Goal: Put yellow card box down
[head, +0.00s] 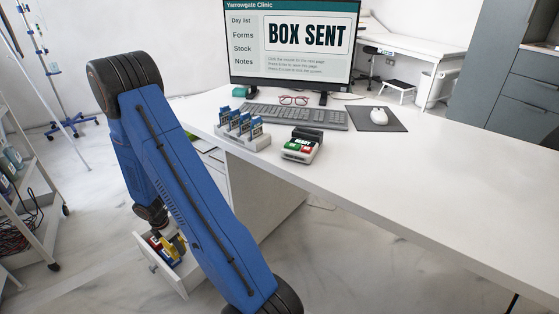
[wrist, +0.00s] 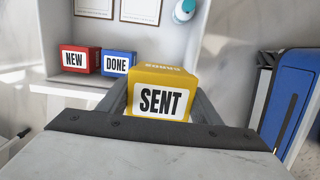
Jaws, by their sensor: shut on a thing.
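The yellow card box (wrist: 166,77), with a white label reading SENT, is between the fingers of my gripper (wrist: 162,98) in the wrist view. My gripper is shut on it. In the head view the yellow box (head: 178,247) shows in part at the open drawer (head: 180,287), low at the left of the desk, with my arm hiding much of it. A red box (wrist: 80,59) labelled NEW and a blue box (wrist: 119,63) labelled DONE stand side by side beyond the yellow box, to its left. I cannot tell whether the yellow box touches the drawer floor.
The monitor (head: 290,40) reads BOX SENT. The desk (head: 430,170) bears a keyboard (head: 295,116), red glasses, a mouse on a dark pad, a holder with blue cards (head: 243,132) and a small device (head: 301,147).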

